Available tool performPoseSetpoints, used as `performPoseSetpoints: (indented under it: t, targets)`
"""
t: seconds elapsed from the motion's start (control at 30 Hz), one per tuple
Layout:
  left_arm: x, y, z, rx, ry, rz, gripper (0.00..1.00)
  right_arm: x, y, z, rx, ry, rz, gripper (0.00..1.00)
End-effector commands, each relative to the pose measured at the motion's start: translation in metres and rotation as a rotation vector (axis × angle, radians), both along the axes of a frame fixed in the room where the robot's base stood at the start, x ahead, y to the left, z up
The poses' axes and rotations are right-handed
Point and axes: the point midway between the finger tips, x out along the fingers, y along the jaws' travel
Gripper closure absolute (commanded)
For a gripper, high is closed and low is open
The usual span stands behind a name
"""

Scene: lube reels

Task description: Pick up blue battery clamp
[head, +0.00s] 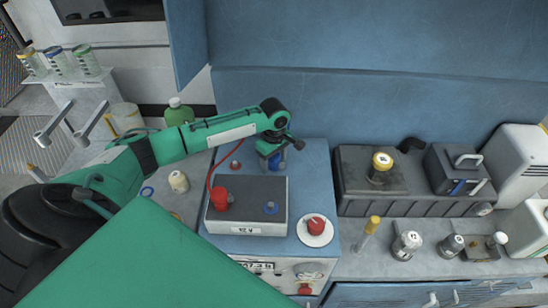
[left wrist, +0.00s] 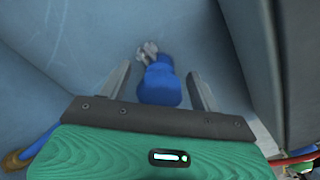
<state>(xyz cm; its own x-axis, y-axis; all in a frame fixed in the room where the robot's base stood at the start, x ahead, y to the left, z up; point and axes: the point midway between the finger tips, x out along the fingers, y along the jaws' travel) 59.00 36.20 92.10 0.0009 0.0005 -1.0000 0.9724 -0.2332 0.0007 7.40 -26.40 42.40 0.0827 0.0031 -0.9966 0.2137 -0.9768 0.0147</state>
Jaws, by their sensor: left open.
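The blue battery clamp (head: 277,160) is at the back of the blue bench top, behind the grey 12 V battery (head: 248,192), partly hidden under my left gripper (head: 279,144). In the left wrist view the blue clamp (left wrist: 161,84), with its grey metal jaws at the far end, lies between the two fingers of my left gripper (left wrist: 158,72). The fingers are open, with a gap visible on each side of the clamp. My right gripper is not in view.
A red clamp (head: 221,199) with a red cable sits on the battery's left side. A red knob on a white disc (head: 316,228) is to the right. A dark grey case (head: 360,192) stands further right. A blue wall panel (head: 380,40) rises behind.

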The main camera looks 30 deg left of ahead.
Motion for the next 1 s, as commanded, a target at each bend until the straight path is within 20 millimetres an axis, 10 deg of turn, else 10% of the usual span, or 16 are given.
performPoseSetpoints:
  t: [0.33,0.77,1.0]
  targets:
    - [0.0,0.0,0.0,0.0,0.001,0.0,0.85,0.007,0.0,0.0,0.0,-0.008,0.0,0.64]
    - [0.001,0.0,0.011,0.0,-0.001,-0.001,0.86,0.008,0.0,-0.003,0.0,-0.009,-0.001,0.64]
    - [0.001,0.0,0.054,-0.001,-0.006,0.0,0.86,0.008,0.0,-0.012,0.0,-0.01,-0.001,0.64]
